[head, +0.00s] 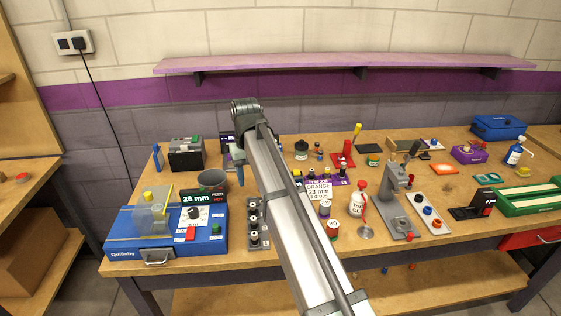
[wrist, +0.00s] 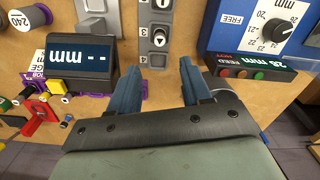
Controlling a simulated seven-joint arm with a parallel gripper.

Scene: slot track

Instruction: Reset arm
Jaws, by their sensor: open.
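My gripper (wrist: 168,75) shows in the wrist view with its two blue fingers spread apart and nothing between them. In the head view my gripper (head: 238,165) hangs at the far end of my arm, over the left middle of the bench, partly hidden by the arm. In the wrist view the fingers point toward a grey slotted strip (wrist: 158,14) with numbered positions and a round piece. The same strip (head: 252,206) lies beside my arm in the head view.
A blue box (head: 125,235) with a dial and a "26 mm" display stands at the left front of the wooden bench. A grey cup (head: 212,181) stands behind it. A white bottle (head: 358,197), a grey press (head: 392,195) and a green tray (head: 520,199) stand to the right.

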